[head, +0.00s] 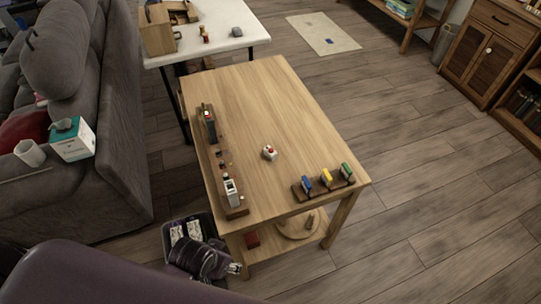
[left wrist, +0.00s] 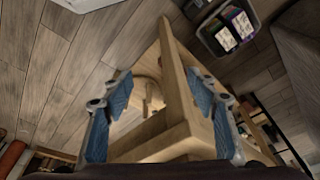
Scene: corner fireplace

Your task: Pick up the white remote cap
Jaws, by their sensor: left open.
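A small white piece with a red spot (head: 269,152) lies on the wooden table (head: 255,100), right of a long wooden rack (head: 217,165). A white, upright device (head: 231,192) stands at the near end of that rack. I cannot tell which of these is the white remote cap. My left gripper (head: 236,268) is low, in front of the table's near left corner and below its top, apart from both white things. In the left wrist view, its blue-padded fingers (left wrist: 161,112) are wide apart with nothing held. Table framing shows beyond them. My right gripper is not in view.
A small rack with blue, yellow and green pieces (head: 325,182) sits at the table's near right. A grey bin (head: 166,240) with boxes stands by the left gripper. A grey sofa (head: 118,130) is left, a white table (head: 225,40) behind.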

